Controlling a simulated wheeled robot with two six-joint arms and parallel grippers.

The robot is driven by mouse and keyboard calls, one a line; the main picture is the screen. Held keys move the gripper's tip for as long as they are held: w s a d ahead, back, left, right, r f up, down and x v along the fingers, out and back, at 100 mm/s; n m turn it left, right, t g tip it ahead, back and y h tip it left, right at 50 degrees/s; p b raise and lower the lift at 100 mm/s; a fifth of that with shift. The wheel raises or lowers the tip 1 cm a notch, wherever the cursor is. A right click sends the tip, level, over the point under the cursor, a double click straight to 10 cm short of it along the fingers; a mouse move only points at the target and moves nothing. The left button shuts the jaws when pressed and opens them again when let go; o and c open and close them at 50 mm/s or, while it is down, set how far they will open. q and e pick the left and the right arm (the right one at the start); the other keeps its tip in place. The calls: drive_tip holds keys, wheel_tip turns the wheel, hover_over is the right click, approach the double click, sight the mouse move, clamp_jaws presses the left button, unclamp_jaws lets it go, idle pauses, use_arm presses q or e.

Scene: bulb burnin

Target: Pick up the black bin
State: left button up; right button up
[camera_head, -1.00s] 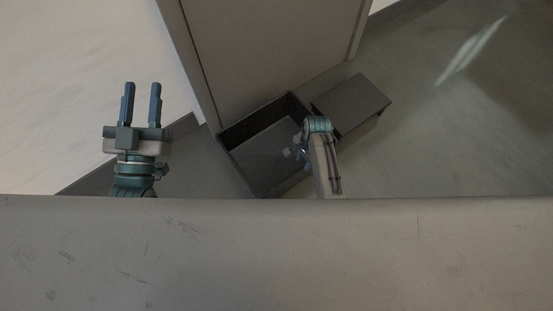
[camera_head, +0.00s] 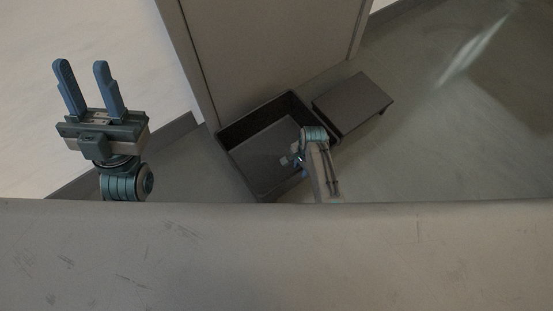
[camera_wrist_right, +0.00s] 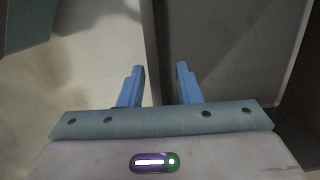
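The black bin (camera_head: 264,117) is an open, empty-looking rectangular box on the floor against a grey panel in the head view. My right gripper (camera_head: 297,161) is over the bin's near right part, largely hidden by its own wrist there. In the right wrist view, my right gripper (camera_wrist_right: 160,84) has its two blue fingers apart, with the bin's edge (camera_wrist_right: 154,50) running between them. I cannot tell whether the fingers touch it. My left gripper (camera_head: 83,88) is open and empty at the left, well away from the bin.
A dark low stool or box (camera_head: 352,102) stands close to the bin's right side. A tall grey panel (camera_head: 270,50) rises just behind the bin. A wide pale surface (camera_head: 280,255) crosses the bottom and hides the floor nearest me. Open floor lies at the right.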

drive_tip(key=shift+f, duration=0.3)
drive_tip(key=shift+c, duration=0.4)
clamp_jaws()
drive_tip(key=shift+s, duration=0.1)
idle(0.7)
drive_tip(key=shift+r, duration=0.1)
